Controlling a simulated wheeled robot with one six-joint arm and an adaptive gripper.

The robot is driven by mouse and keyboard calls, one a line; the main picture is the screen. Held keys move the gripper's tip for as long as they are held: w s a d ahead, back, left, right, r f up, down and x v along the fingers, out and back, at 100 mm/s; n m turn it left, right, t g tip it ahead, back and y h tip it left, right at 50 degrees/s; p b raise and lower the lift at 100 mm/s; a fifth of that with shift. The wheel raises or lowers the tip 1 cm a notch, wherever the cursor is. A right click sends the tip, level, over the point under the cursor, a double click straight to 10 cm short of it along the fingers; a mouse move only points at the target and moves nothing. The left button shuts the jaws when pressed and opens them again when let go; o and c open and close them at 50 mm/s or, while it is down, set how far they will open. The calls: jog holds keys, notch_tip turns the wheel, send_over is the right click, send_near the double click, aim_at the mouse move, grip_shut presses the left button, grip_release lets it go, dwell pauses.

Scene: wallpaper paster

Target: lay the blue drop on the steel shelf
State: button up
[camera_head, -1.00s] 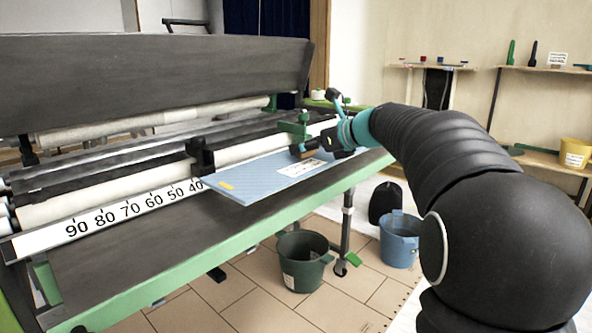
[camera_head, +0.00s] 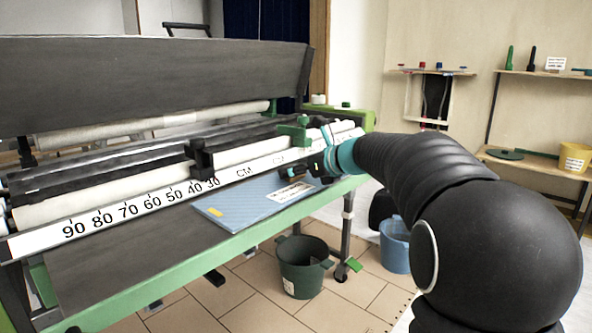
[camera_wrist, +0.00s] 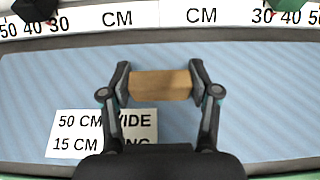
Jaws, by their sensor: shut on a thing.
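The blue drop (camera_head: 238,207) is a flat light-blue patterned sheet with a yellow mark and a white label. It lies level at the right end of the dark steel shelf (camera_head: 130,250), at or very near its surface; I cannot tell if it touches all along. My gripper (camera_wrist: 161,90) is shut on a wooden block (camera_wrist: 161,84) on the drop, which fills much of the wrist view (camera_wrist: 260,110). The label (camera_wrist: 88,132) reads "50 CM WIDE" and is partly hidden by my gripper. In the head view my gripper (camera_head: 306,172) is at the drop's far right part.
A white ruler strip (camera_head: 140,213) runs along the shelf's back, below the rollers. A green rail (camera_head: 175,268) edges its front. A dark green bucket (camera_head: 302,268) and a blue bucket (camera_head: 396,248) stand on the floor. The shelf's left part is clear.

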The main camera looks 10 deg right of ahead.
jog(key=o, duration=1.3)
jog(key=shift+c, duration=0.2)
jog(key=shift+s+d+r, duration=0.15)
jog(key=shift+r, duration=0.05)
jog(key=v, duration=1.1)
jog(key=shift+s+d+p, duration=0.15)
jog(key=shift+s+p, duration=0.1)
jog(key=shift+p, duration=0.05)
jog(key=shift+r, duration=0.1)
